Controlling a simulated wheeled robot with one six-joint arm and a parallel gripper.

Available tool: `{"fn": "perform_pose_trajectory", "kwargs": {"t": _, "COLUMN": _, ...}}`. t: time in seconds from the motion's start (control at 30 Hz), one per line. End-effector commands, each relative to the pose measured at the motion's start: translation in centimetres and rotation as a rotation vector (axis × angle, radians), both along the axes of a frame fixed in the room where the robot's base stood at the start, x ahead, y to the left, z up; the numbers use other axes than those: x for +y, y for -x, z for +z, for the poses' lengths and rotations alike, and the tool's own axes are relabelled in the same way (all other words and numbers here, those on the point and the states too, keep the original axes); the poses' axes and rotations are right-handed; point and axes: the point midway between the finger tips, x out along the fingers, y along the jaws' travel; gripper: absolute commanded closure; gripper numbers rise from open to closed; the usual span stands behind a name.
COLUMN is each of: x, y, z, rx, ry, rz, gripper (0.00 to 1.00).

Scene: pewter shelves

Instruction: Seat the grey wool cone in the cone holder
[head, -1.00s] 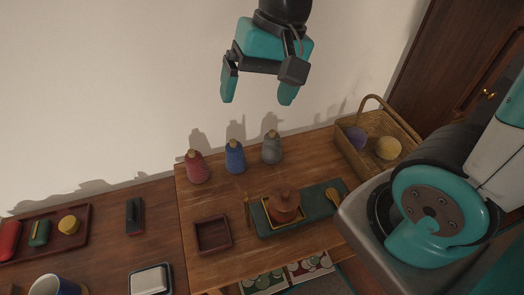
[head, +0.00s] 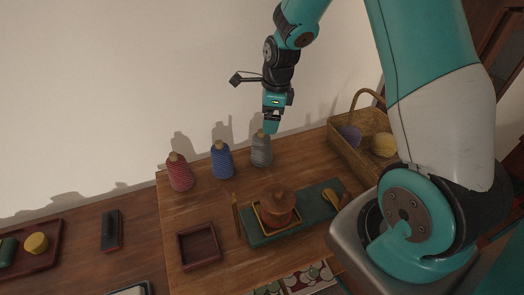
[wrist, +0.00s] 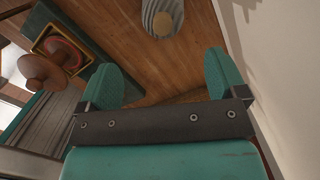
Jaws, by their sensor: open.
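The grey wool cone (head: 261,151) stands upright at the back of the wooden table, right of the blue and red cones. My gripper (head: 271,127) is just above and partly in front of its top in the head view. In the wrist view the jaws (wrist: 168,75) are open and empty, and the grey cone (wrist: 150,12) lies beyond the fingertips, cut by the top edge. A brown turned wooden piece (head: 279,210) stands in a yellow-rimmed tray on a green mat. An empty square dark wooden tray (head: 181,252) sits front left. I cannot tell which is the cone holder.
The blue cone (head: 222,161) and red cone (head: 179,172) stand close to the left. A handled wicker basket (head: 343,158) with purple and yellow balls is at the right. The wall is close behind the cones. Bare tabletop lies between the cones and the mat.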

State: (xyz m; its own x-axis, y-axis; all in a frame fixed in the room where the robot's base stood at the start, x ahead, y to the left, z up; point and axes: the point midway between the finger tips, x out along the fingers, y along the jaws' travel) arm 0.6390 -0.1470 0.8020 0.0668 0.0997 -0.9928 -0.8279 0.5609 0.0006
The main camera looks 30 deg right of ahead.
Motion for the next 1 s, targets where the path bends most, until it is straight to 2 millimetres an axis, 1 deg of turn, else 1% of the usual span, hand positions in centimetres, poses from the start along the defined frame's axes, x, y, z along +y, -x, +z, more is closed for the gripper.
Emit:
{"fn": "perform_pose_trajectory", "kwargs": {"t": 0.03, "x": 0.2, "y": 0.0, "z": -1.3, "rx": 0.004, "ry": -0.001, "rz": 0.001, "gripper": 0.10}}
{"fn": "perform_pose_trajectory", "kwargs": {"t": 0.13, "x": 0.4, "y": -0.2, "z": -3.0, "rx": 0.002, "ry": 0.000, "rz": 0.002, "gripper": 0.10}}
{"fn": "perform_pose_trajectory", "kwargs": {"t": 0.23, "x": 0.5, "y": -0.3, "z": -3.9, "rx": 0.001, "ry": 0.000, "rz": 0.002, "gripper": 0.10}}
{"fn": "perform_pose_trajectory", "kwargs": {"t": 0.37, "x": 0.6, "y": -0.5, "z": -4.5, "rx": -0.001, "ry": 0.001, "rz": 0.003, "gripper": 0.10}}
{"fn": "perform_pose_trajectory", "kwargs": {"t": 0.57, "x": 1.6, "y": -1.7, "z": -7.1, "rx": 0.002, "ry": 0.000, "rz": 0.005, "gripper": 0.10}}
{"fn": "perform_pose_trajectory", "kwargs": {"t": 0.7, "x": 1.8, "y": -1.8, "z": -8.8, "rx": 0.001, "ry": 0.000, "rz": 0.002, "gripper": 0.10}}
{"fn": "perform_pose_trajectory", "kwargs": {"t": 0.8, "x": 1.8, "y": -1.9, "z": -9.2, "rx": -0.001, "ry": 0.001, "rz": 0.003, "gripper": 0.10}}
{"fn": "perform_pose_trajectory", "kwargs": {"t": 1.0, "x": 1.8, "y": -1.9, "z": -9.2, "rx": -0.001, "ry": 0.001, "rz": 0.003, "gripper": 0.10}}
